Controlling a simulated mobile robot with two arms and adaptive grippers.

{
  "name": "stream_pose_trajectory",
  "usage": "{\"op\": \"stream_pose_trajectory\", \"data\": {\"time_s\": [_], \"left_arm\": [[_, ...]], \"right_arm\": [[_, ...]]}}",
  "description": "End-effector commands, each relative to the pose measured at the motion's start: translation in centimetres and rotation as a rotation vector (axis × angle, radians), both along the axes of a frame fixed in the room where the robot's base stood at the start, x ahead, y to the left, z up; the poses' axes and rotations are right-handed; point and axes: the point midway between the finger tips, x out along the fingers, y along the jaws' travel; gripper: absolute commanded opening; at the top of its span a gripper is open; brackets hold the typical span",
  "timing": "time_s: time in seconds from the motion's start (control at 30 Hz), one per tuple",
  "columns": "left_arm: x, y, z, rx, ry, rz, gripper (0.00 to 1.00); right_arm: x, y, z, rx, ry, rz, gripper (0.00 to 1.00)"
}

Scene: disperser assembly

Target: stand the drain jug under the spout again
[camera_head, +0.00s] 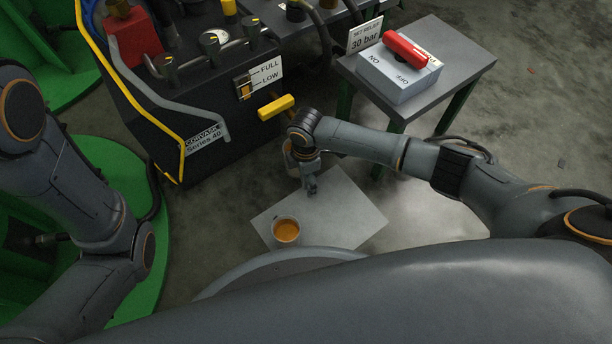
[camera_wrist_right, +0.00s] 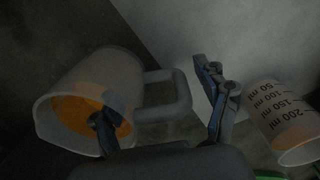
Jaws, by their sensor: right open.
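The drain jug (camera_wrist_right: 95,100) is a pale, see-through jug with orange liquid and a loop handle (camera_wrist_right: 165,97). In the head view the jug (camera_head: 290,163) is mostly hidden behind my right gripper (camera_head: 311,187), below the yellow lever (camera_head: 276,107) on the black machine. My right gripper (camera_wrist_right: 162,118) is open, with the handle between its fingers in the wrist picture. One finger overlaps the jug's mouth; I cannot tell whether either touches. The spout itself is not clear to see. My left arm shows at the left, but its gripper is out of view.
A measuring cup (camera_head: 286,230) with orange liquid stands on a grey sheet (camera_head: 345,213) on the floor; its ml marks show in the wrist view (camera_wrist_right: 285,115). A side table (camera_head: 455,62) carries a switch box (camera_head: 398,78) at the right. The sheet's right part is clear.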

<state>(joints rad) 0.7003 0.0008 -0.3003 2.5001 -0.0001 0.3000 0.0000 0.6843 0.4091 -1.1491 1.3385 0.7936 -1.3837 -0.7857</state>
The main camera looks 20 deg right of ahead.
Motion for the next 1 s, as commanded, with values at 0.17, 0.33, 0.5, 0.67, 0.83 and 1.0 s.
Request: {"op": "stream_pose_trajectory", "data": {"time_s": [0.17, 0.33, 0.5, 0.67, 0.83, 1.0], "left_arm": [[0.0, 0.0, 2.7, 0.0, 0.0, 0.0, 0.4], [-0.1, 0.0, 4.7, 0.0, -0.003, 0.001, 0.4], [0.2, 0.1, 5.2, -0.002, 0.006, -0.001, 0.4], [0.7, 0.1, 4.8, -0.003, 0.022, -0.001, 0.4], [0.8, 0.0, 4.8, -0.002, 0.022, 0.0, 0.4], [0.7, 0.0, 4.8, -0.002, 0.019, -0.001, 0.4]], "right_arm": [[0.0, 0.0, 3.1, 0.0, -0.001, 0.0, 0.75], [0.0, 0.0, 5.6, 0.0, -0.001, 0.0, 0.75], [0.0, 0.0, 6.6, 0.0, 0.0, 0.0, 0.75], [0.0, 0.0, 6.5, 0.0, 0.0, 0.0, 0.75], [0.0, 0.0, 6.5, 0.0, 0.0, 0.0, 0.75], [0.0, 0.0, 6.5, 0.0, 0.0, 0.0, 0.75]]}}
